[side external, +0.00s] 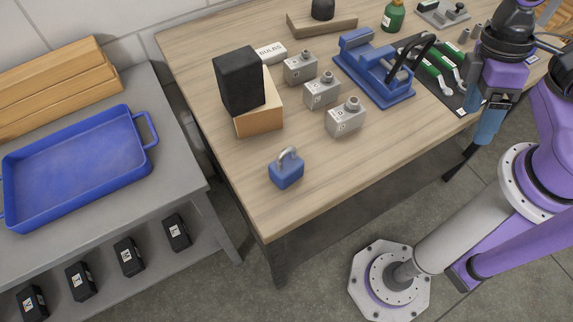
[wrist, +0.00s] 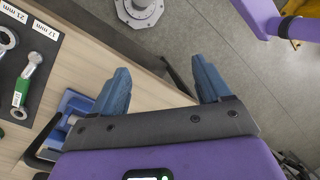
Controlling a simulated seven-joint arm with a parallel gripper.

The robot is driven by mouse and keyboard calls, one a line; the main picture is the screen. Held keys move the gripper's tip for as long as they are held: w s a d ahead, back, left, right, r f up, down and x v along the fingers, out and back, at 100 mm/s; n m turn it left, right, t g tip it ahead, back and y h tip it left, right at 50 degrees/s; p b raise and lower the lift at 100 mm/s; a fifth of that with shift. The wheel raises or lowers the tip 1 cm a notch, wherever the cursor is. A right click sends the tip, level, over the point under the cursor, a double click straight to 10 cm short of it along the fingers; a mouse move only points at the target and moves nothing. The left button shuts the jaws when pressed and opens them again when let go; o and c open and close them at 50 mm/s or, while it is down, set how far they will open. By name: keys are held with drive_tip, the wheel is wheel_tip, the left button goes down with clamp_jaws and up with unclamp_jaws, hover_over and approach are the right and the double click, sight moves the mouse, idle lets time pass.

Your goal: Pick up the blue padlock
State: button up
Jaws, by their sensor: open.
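The blue padlock (side external: 286,171) stands upright on the wooden table (side external: 225,185) near its front left corner, its grey shackle on top, in the side external view. It does not show in the wrist view. My gripper (side external: 460,165) hangs at the table's right front edge, far to the right of the padlock. In the wrist view my gripper (wrist: 162,85) has its two blue fingers spread apart with nothing between them, over the table edge and the floor.
Several grey labelled blocks (side external: 345,118), a black block (side external: 239,80) on a wooden block (side external: 259,118), and a blue vise-like fixture (side external: 374,70) stand behind the padlock. Wrenches (side external: 440,68) lie at right. A blue tray (side external: 78,165) sits on the grey side bench. Table around the padlock is clear.

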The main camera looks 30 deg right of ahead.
drive_tip(key=s+a+f+m+g+y, duration=0.1)
drive_tip(key=a+m+g+y, duration=0.1)
drive_tip(key=a+m+g, duration=0.4)
drive_tip(key=m+t+y, duration=0.6)
drive_tip(key=m+y, duration=0.5)
drive_tip(key=m, duration=0.8)
hover_over(274, 178)
drive_tip(key=d, duration=0.4)
wheel_tip(274, 178, down, 4)
drive_tip(key=shift+d+f, duration=0.15)
drive_tip(key=shift+f, duration=0.1)
drive_tip(key=shift+w+f, duration=0.15)
drive_tip(key=shift+w, duration=0.1)
drive_tip(key=shift+w+f, duration=0.1)
drive_tip(key=shift+f, duration=2.15)
wheel_tip(274, 178, down, 3)
drive_tip(key=shift+r, duration=0.1)
drive_tip(key=shift+x, duration=1.55)
